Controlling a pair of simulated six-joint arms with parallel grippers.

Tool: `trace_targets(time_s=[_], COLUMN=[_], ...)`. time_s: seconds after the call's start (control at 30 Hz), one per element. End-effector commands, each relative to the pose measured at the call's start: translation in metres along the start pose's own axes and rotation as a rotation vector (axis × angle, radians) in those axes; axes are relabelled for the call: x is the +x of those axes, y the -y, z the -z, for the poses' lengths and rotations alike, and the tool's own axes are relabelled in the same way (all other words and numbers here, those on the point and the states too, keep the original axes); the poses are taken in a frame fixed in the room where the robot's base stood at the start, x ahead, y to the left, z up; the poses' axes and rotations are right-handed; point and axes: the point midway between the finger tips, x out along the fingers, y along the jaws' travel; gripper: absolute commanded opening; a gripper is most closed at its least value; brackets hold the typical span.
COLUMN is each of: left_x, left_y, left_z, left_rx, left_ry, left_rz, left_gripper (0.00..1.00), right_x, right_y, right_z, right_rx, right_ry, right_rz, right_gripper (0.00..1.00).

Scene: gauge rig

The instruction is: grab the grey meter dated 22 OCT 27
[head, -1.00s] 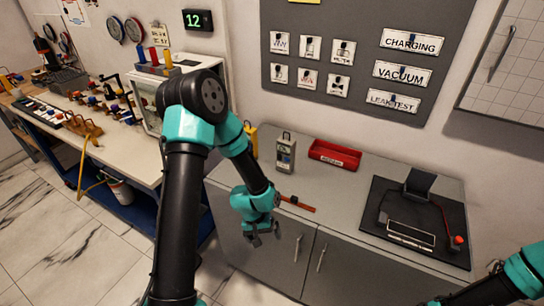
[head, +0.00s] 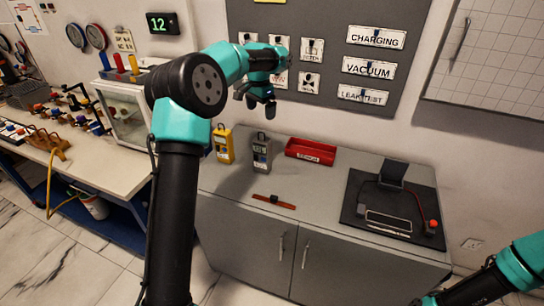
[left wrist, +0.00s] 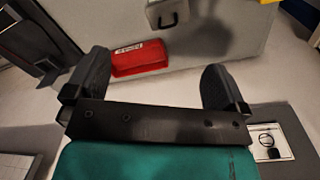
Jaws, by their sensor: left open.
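A grey meter (head: 262,152) stands upright on the grey cabinet top, with a dark loop handle on top. A yellow meter (head: 223,145) stands to its left. The date on either meter is too small to read. My left gripper (head: 261,100) is open and empty, raised above the grey meter in front of the wall board. In the left wrist view the open fingers (left wrist: 155,85) are spread wide, and the grey meter (left wrist: 167,12) shows at the top edge with only its top part in view. My right arm enters at the lower right; its gripper is not clearly seen.
A red tray (head: 311,152) sits right of the grey meter; it also shows in the left wrist view (left wrist: 140,60). A red-brown strap (head: 274,201) lies in front. A black mat (head: 350,215) with a stand is at the right. A bench (head: 100,180) is at the left.

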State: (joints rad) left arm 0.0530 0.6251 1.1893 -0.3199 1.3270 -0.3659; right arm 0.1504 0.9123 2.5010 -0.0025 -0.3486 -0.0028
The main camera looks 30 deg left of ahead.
Motion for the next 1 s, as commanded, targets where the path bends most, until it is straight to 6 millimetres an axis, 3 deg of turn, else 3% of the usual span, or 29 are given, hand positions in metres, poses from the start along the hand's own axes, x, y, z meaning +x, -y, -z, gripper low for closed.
trace_targets(time_s=[0.1, 0.2, 0.53, 0.77, 1.0], left_x=[-0.033, -0.046, -0.048, -0.030, 0.010], left_y=[0.006, 0.007, 0.007, 0.008, 0.010], left_z=[0.003, 0.002, 0.002, 0.001, 0.001], left_rx=[0.057, 0.081, 0.085, 0.084, 0.085], left_ry=[0.007, 0.012, 0.013, 0.016, 0.016], left_rz=[0.028, 0.037, 0.038, 0.037, 0.036], left_gripper=[1.00, 1.00, 1.00, 1.00, 1.00], right_x=[0.000, 0.000, 0.000, 0.000, 0.000], right_y=[0.000, 0.000, 0.000, 0.000, 0.000], right_z=[0.000, 0.000, 0.000, 0.000, 0.000], right_rx=[0.000, 0.000, 0.000, 0.000, 0.000], right_ry=[0.000, 0.000, 0.000, 0.000, 0.000], right_rz=[0.000, 0.000, 0.000, 0.000, 0.000], right_gripper=[0.77, 0.77, 0.77, 0.77, 0.77])
